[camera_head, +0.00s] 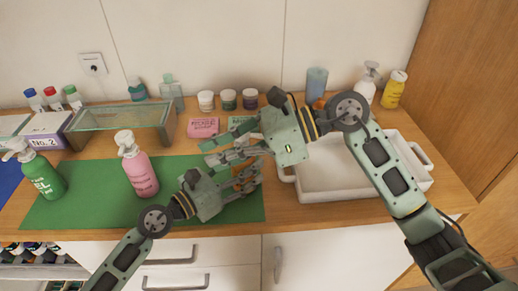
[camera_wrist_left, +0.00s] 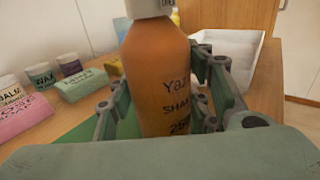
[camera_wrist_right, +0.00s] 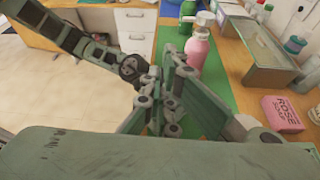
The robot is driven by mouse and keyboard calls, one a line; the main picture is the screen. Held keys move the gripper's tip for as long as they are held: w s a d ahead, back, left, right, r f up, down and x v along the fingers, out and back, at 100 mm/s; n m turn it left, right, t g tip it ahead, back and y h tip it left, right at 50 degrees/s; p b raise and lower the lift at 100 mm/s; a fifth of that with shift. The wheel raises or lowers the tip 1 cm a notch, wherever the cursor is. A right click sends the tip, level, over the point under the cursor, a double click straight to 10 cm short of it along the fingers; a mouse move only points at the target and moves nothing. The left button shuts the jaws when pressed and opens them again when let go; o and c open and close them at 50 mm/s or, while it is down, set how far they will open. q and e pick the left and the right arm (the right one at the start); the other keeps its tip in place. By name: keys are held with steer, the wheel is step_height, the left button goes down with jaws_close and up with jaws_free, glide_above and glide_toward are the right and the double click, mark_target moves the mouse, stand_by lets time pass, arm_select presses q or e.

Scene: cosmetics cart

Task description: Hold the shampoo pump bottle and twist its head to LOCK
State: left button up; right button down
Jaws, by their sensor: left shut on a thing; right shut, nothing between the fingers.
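An orange-brown shampoo bottle (camera_wrist_left: 166,72) with a white collar stands upright between the fingers of my left gripper (camera_head: 250,180) in the left wrist view. That gripper is shut on the bottle's body. The top of the bottle is cut off there, so its pump head and lock position are not visible. My right gripper (camera_head: 212,151) reaches in from the right, close behind the left fingers. Its fingers (camera_wrist_right: 168,104) are shut and empty in the right wrist view.
A pink pump bottle (camera_head: 141,174) stands on the green mat (camera_head: 90,207), with a green pump bottle (camera_head: 43,177) to its left. A white tray (camera_head: 335,187) lies right of the grippers. Jars, a pink soap box (camera_head: 203,128) and a glass case (camera_head: 120,123) stand behind.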

mark_target(248, 134)
steer(key=s+d+f+m+t+y, duration=0.1)
steer(key=s+d+m+t, duration=0.25)
steer(key=d+m, duration=0.6)
steer(key=s+d+f+m+t+y, duration=0.15)
steer(key=d+m+t, duration=0.4)
steer(key=m, duration=0.75)
steer(key=w+a, duration=0.7)
steer(key=shift+w+a+r, duration=0.2)
steer(key=shift+w+r, duration=0.1)
steer(key=shift+r, duration=0.1)
steer(key=shift+h, duration=0.25)
